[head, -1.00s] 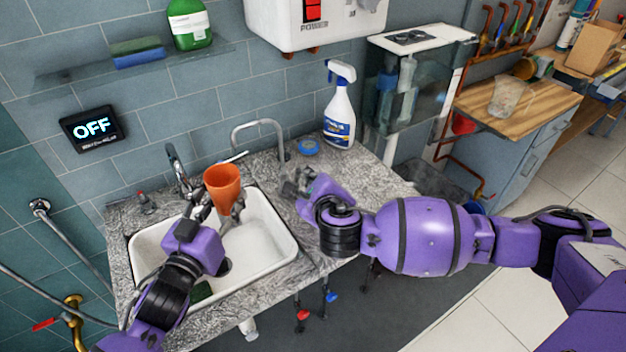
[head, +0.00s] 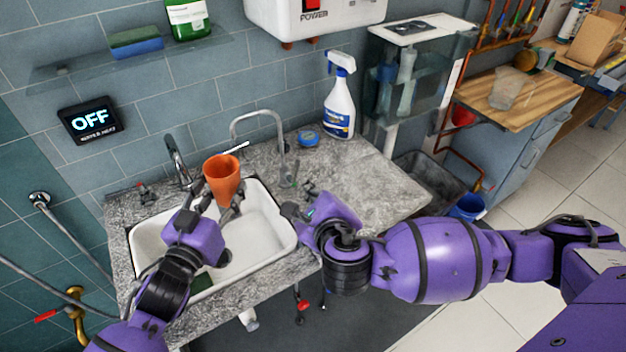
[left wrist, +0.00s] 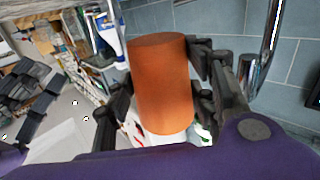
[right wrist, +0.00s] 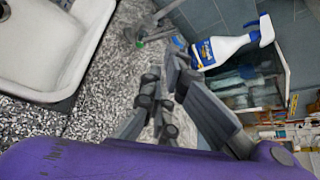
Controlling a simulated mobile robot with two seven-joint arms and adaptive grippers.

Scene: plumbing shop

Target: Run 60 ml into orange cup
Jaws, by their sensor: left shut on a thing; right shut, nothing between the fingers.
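The orange cup (head: 223,180) is held over the sink (head: 262,245), mouth up. My left gripper (head: 215,205) is shut on it; the left wrist view shows the cup (left wrist: 162,85) between the fingers. The curved chrome tap (head: 258,117) ends just above and behind the cup; I cannot tell if the spout is directly over the mouth. No running water shows. My right gripper (head: 292,212) is shut and empty near the sink's right rim; its fingers (right wrist: 160,105) show over the counter. A small tap handle (head: 311,190) stands behind it. The cup's inside level is not visible.
A wall display (head: 90,121) reads OFF. A second chrome tap (head: 177,160) and a small handle (head: 146,194) stand at the sink's left. A blue tape roll (head: 307,138) and a spray bottle (head: 340,105) are on the back counter. The right counter (head: 375,190) is mostly clear.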

